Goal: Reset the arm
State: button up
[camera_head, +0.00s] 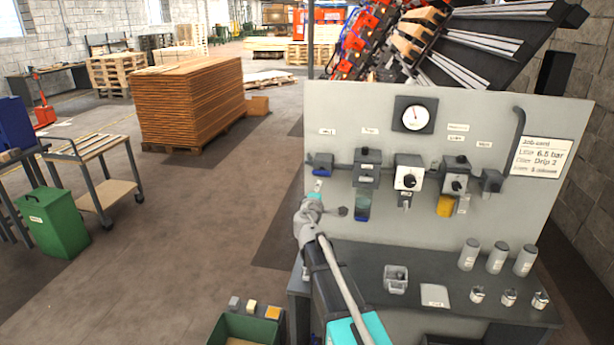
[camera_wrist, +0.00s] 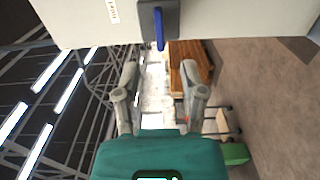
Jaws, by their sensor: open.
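My arm (camera_head: 335,290) reaches up from the bottom of the head view, in front of the panel's left edge. My gripper (camera_wrist: 162,82) is open and empty in the wrist view, its two fingers apart. In the head view it is small and partly hidden near the arm's end (camera_head: 316,187). A valve with a blue lever (camera_head: 321,168) sits on the panel just above it. The blue lever also shows beyond the fingertips in the wrist view (camera_wrist: 159,28), apart from them.
The grey panel (camera_head: 455,230) carries a gauge (camera_head: 415,114), several pipe units and a job card (camera_head: 542,158). The bench (camera_head: 450,270) below holds several cylinders and small parts. A green bin (camera_head: 243,328) stands at the bottom. Open floor (camera_head: 200,240) lies left.

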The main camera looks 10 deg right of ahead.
jog(key=s+d+f+m+g+h, duration=0.1)
jog(key=s+d+f+m+g, duration=0.45)
jog(key=s, duration=0.25)
jog(key=s+d+f+m+g+h, duration=0.1)
jog(key=s+d+f+m+g, duration=0.4)
jog(key=s, duration=0.3)
jog(key=s+a+f+m+g+y, duration=0.1)
jog(key=s+a+f+g+y, duration=0.2)
jog(key=s, duration=0.5)
jog(key=s+a+f+m+g+y, duration=0.2)
jog(key=s+a+f+g+y, duration=0.1)
jog(key=s, duration=0.6)
notch_tip(320, 180, down, 2)
jog(key=shift+s+a+f+g+y, duration=0.1)
jog(key=shift+s+a+g+y, duration=0.2)
jog(key=shift+a+y, duration=0.5)
jog(key=shift+m, duration=0.25)
